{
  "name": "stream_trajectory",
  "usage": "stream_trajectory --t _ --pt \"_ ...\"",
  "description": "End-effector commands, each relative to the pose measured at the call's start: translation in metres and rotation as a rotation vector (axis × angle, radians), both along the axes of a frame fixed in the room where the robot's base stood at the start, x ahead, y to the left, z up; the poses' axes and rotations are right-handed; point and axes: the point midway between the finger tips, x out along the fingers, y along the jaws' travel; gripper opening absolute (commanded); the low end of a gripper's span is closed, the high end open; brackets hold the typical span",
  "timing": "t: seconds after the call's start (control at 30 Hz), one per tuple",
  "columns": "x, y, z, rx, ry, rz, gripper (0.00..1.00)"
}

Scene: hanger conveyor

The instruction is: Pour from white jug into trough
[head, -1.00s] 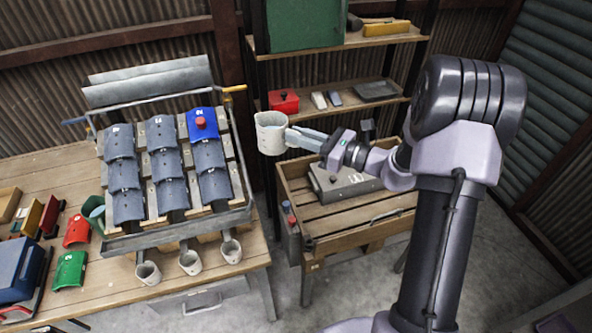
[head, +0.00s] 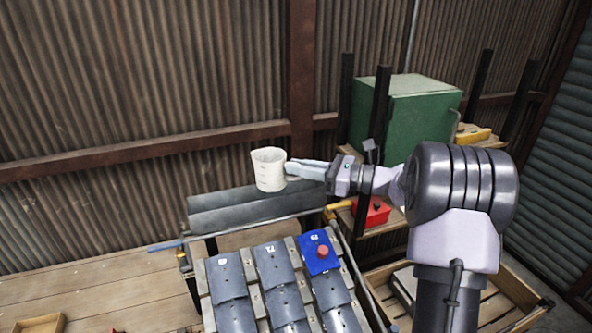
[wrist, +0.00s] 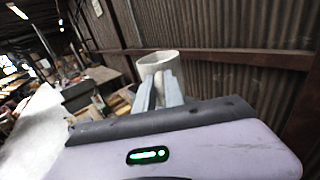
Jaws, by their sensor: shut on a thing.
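The white jug (head: 269,170) is held up in the air, upright or nearly so, in the head view. My gripper (head: 292,171) is shut on its right side, where the handle would be; the fingers hide that part. The jug (wrist: 157,61) also shows beyond the fingers in the wrist view. The trough appears to be the long grey channel (head: 250,205) along the top of the sloped rack. The jug is above and in front of it in the picture, apart from it as far as I can tell. The jug's contents cannot be seen.
Below the trough, the rack holds columns of grey tiles (head: 277,265) and one blue tile (head: 313,262) with a red knob. A bench (head: 100,290) lies to the left. A green cabinet (head: 400,115) and a red box (head: 372,211) stand on shelves at the right.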

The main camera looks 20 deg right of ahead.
Motion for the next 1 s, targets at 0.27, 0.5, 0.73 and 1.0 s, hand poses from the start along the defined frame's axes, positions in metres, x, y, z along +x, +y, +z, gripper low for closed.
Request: stream_trajectory --t 0.27,0.5,0.73,1.0 --pt "-0.001 -0.001 0.0 -0.06 0.049 0.0 0.0" --pt "-0.001 -0.001 -0.006 -0.128 0.104 0.0 0.0" --pt "-0.001 0.0 -0.001 -0.17 0.139 0.001 0.0" --pt "0.0 0.0 0.005 -0.218 0.178 0.0 0.0"
